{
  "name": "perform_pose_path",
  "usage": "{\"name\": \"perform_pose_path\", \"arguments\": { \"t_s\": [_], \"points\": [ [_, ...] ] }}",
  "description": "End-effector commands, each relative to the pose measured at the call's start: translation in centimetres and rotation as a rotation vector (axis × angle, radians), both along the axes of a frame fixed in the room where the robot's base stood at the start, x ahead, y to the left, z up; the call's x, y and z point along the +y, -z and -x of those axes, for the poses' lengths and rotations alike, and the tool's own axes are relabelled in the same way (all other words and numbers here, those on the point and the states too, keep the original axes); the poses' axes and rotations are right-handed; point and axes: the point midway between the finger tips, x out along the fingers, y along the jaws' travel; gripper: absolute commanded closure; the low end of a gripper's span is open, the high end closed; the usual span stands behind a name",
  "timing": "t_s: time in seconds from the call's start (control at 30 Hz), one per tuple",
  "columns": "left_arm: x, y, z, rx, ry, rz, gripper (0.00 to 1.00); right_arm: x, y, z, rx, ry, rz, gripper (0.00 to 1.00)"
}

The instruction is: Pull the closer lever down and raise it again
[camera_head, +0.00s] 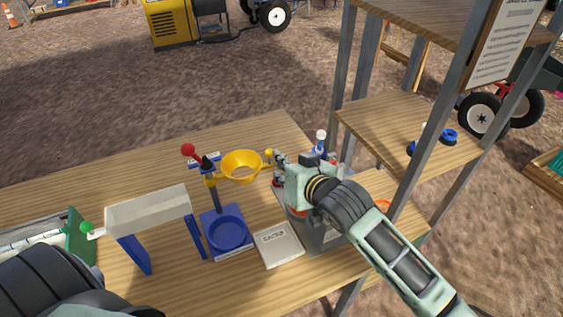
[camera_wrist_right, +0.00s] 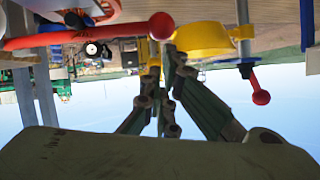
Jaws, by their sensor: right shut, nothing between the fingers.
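A red-knobbed lever (camera_head: 188,150) stands on a blue stand (camera_head: 221,196) beside a yellow funnel (camera_head: 241,166). It shows upside down at the right of the right wrist view (camera_wrist_right: 261,97). Another red lever (camera_wrist_right: 100,35) crosses the wrist view from the left, its round knob (camera_wrist_right: 161,26) close to my fingertips; whether they touch I cannot tell. In the head view my arm hides most of its grey machine (camera_head: 328,239). My right gripper (camera_head: 279,158) is shut and empty, right of the funnel. My left gripper is out of view; only its arm shows at lower left.
A shelf rack with grey posts (camera_head: 343,75) stands close right of my right arm. A white label plate (camera_head: 278,244) and a bench-like frame (camera_head: 148,208) occupy the table front. The table's back left (camera_head: 100,190) is clear.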

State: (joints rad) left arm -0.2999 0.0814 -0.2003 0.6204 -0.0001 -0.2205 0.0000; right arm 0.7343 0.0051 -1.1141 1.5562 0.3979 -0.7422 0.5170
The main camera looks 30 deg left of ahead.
Motion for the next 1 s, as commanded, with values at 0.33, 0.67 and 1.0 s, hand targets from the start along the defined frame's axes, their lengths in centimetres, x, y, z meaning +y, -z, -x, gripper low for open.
{"name": "perform_pose_path", "arguments": {
  "t_s": [0.33, 0.67, 1.0],
  "points": [
    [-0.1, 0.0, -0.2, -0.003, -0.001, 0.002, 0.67, 0.0, 0.1, 0.0, 0.001, 0.000, -0.001, 1.00],
    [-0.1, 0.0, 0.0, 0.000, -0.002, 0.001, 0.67, -1.2, -0.5, 0.7, 0.001, 0.001, -0.002, 1.00],
    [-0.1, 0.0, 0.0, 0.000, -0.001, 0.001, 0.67, -6.3, -3.3, 4.0, -0.001, 0.000, -0.002, 1.00]
  ]
}}
